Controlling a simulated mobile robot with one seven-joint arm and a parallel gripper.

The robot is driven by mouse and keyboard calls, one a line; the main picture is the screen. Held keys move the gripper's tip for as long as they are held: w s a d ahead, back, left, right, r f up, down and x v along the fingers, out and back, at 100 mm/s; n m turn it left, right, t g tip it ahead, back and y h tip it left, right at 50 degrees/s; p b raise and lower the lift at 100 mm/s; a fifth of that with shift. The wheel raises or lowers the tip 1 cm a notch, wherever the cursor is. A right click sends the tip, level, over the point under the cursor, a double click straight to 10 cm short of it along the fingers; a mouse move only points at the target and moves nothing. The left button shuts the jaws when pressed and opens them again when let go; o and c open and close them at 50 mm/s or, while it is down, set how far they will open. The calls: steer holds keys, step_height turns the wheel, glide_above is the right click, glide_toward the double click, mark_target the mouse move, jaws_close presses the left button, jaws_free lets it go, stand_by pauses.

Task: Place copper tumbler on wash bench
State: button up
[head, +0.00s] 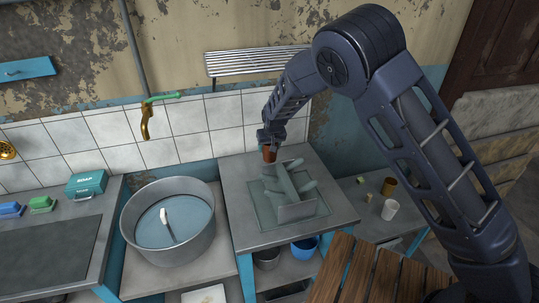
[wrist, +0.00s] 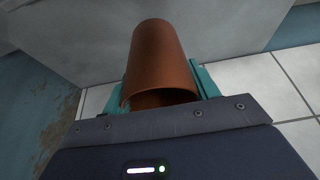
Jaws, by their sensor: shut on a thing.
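The copper tumbler (head: 269,154) is a plain reddish-brown cup in my gripper (head: 270,142). In the wrist view the tumbler (wrist: 160,55) lies between the two teal fingers of my gripper (wrist: 165,88), its open rim towards the camera. My gripper is shut on it. In the head view it is at the back of a grey-topped bench with blue legs (head: 240,187), in front of the tiled wall. I cannot tell whether its lower end touches the bench top. The gripper hides its upper part in the head view.
A grey rack with rounded pieces (head: 297,211) stands on a square mat on this bench. A round metal basin (head: 139,243) holds water and a brush, left. A soap box (head: 87,184) is further left. A brown cup (head: 389,186) and white cup (head: 390,209) stand right.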

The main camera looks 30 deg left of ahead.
mark_target(269, 153)
steer(key=shift+f, duration=1.85)
steer(key=o, duration=1)
steer(key=shift+f, duration=0.15)
steer(key=v, duration=1.2)
